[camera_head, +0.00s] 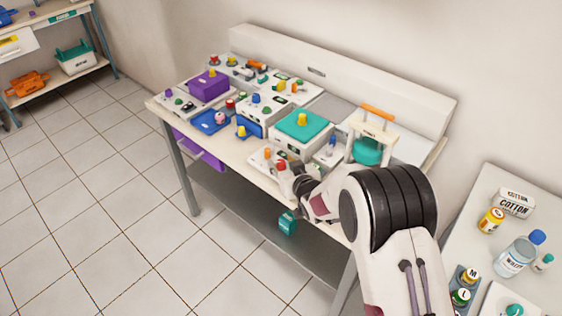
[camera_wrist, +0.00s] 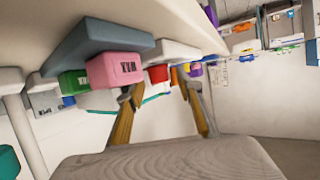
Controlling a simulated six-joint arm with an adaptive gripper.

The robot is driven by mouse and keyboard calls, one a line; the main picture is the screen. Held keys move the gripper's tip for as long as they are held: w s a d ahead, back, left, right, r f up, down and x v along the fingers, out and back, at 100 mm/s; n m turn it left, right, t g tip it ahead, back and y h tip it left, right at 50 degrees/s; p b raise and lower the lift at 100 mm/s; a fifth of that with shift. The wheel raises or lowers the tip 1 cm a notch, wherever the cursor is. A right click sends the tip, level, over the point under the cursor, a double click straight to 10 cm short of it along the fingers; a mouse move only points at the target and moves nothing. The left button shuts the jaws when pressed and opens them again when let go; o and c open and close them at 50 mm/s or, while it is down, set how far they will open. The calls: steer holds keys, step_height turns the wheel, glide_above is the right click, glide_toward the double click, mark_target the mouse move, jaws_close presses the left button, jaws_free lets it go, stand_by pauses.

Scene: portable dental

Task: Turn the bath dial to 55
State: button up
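No readable label in either view tells me which control is the bath dial. A white unit (camera_head: 259,158) at the table's front edge carries a red-orange knob (camera_head: 281,164). A teal-topped box (camera_head: 287,127) behind it has a yellow knob (camera_head: 302,119) on top. My gripper (camera_head: 293,174) is close beside the red-orange knob; contact cannot be told. In the wrist view my gripper (camera_wrist: 163,93) has its two fingers apart, with nothing held between them. A red part (camera_wrist: 158,74) and an orange part (camera_wrist: 176,78) show beyond the fingertips. No dial reading is legible.
A white frame with an orange handle (camera_head: 378,111) stands right of the teal-topped box. A purple box (camera_head: 209,86) and a blue tray (camera_head: 207,125) are left. A pink block (camera_wrist: 116,68) is near my fingers in the wrist view. Floor in front is clear.

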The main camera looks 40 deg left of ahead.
steer(key=shift+w+a+f, duration=0.2)
steer(key=shift+w+a, duration=0.05)
steer(key=shift+a, duration=0.2)
jaws_close()
steer(key=shift+f+n+g+y, duration=0.1)
steer(key=shift+n+g+y, duration=0.5)
steer(key=shift+n+g, duration=2.6)
steer(key=shift+g, duration=0.5)
